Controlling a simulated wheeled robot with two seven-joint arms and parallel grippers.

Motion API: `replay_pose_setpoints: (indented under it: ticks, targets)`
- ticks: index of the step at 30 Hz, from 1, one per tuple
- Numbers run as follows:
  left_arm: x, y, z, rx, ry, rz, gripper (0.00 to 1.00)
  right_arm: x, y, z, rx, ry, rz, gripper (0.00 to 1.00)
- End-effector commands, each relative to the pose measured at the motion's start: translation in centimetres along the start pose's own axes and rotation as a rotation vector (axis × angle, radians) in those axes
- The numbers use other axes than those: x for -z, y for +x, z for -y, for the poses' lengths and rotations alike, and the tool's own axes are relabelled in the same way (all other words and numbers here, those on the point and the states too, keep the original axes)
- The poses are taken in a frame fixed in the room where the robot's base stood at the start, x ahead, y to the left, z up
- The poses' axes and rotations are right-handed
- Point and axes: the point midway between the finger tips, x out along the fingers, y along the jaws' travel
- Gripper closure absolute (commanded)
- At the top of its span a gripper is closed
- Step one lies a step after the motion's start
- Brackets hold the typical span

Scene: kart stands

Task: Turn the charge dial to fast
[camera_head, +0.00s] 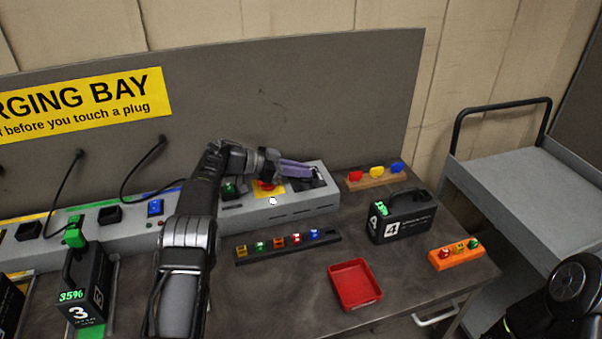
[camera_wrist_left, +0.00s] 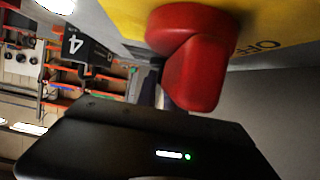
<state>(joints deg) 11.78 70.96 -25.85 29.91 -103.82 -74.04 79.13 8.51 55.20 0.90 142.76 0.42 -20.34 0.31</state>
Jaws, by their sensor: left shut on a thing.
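The charging unit (camera_head: 232,207) is a long grey box along the back of the bench. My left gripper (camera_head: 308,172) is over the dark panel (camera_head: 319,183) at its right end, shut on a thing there. The gripper hides that thing, which seems to be the charge dial, so its setting cannot be read. Left of the gripper is a red knob (camera_head: 266,185) on a yellow plate (camera_head: 271,194). In the left wrist view the red knob (camera_wrist_left: 197,62) is large and close, with "OFF" on the yellow plate (camera_wrist_left: 268,20). My right gripper is out of view.
A black case marked 4 (camera_head: 402,220) stands right of the unit. A red tray (camera_head: 354,287), a dark rack (camera_head: 288,247) of coloured pieces, an orange block (camera_head: 456,256) and a wooden block (camera_head: 376,180) are on the bench. A cart (camera_head: 530,190) stands right.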

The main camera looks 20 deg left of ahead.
Motion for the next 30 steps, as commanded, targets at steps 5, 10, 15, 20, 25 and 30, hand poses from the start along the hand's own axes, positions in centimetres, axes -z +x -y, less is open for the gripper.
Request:
replay_pose_setpoints:
  ticks: [5, 10, 15, 20, 25, 30]
  targets:
    - [0.16, 0.03, -0.04, -0.003, 0.002, -0.002, 1.0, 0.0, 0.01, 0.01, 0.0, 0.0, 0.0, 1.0]
    - [0.18, 0.03, -0.04, -0.003, 0.002, -0.002, 1.0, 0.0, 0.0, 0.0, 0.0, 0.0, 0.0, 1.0]
    - [0.16, 0.03, -0.03, -0.002, 0.002, -0.002, 0.76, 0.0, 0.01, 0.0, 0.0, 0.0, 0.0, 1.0]
    - [0.11, 0.02, -0.01, -0.002, 0.002, -0.002, 0.66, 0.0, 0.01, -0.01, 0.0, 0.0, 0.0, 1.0]
    - [0.09, 0.01, -0.01, -0.001, 0.001, -0.001, 0.66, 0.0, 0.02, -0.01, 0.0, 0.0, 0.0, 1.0]
    - [0.62, -0.2, 0.02, -0.001, 0.002, -0.001, 0.66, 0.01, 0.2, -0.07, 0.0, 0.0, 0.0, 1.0]
